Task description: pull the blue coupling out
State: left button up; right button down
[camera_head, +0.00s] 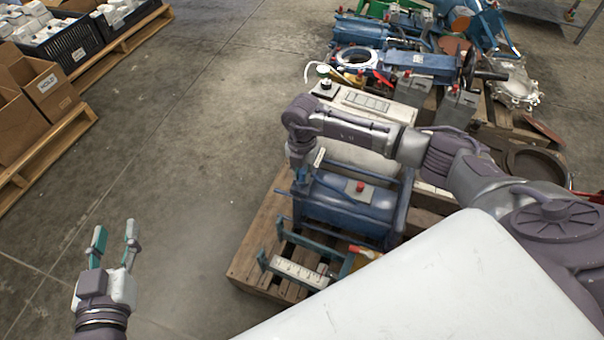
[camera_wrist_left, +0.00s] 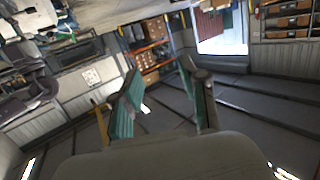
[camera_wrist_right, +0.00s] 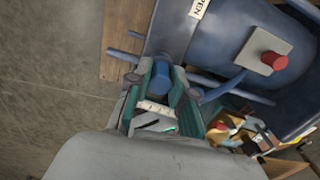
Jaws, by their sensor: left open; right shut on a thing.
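A blue coupling (camera_wrist_right: 160,78), a short round piece, sits between the fingers of my right gripper (camera_wrist_right: 162,88) in the right wrist view. The fingers are shut on it, at the side of a blue machine housing (camera_wrist_right: 228,42); whether it is still joined there I cannot tell. In the head view my right gripper (camera_head: 300,175) points down at the left end of the blue housing (camera_head: 345,205), and the coupling is mostly hidden. My left gripper (camera_head: 115,240) is open and empty over bare floor at lower left; its spread fingers also show in the left wrist view (camera_wrist_left: 165,95).
More machine parts crowd the pallet behind. Boxes (camera_head: 45,85) on pallets stand at far left; the floor between is clear.

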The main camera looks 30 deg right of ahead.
aim_at(302, 171)
pick_arm(q)
jog(key=shift+d, duration=0.15)
pick_arm(e)
jog(key=shift+r, duration=0.25)
jog(key=shift+r+p, duration=0.5)
jog(key=shift+p, duration=0.15)
jog(key=shift+r+p, duration=0.3)
jog(key=shift+r, duration=0.05)
jog(key=shift+r+p, duration=0.3)
jog(key=shift+r, duration=0.05)
jog(key=shift+r+p, duration=0.7)
jog(key=shift+r, duration=0.1)
pick_arm(q)
jog(key=s+a+f+g+y, duration=0.1)
jog(key=s+a+f+g, duration=0.2)
jog(key=s+f+g, duration=0.3)
jog(key=s+a+f+g+y+p, duration=0.1)
jog(key=s+a+f+g+y, duration=0.1)
jog(key=s+f+g, duration=0.3)
jog(key=shift+s+a+f+n+g, duration=0.35)
jog(key=shift+s+a+g, duration=0.3)
jog(key=shift+s, duration=1.65)
pick_arm(e)
jog(key=shift+r, duration=0.8)
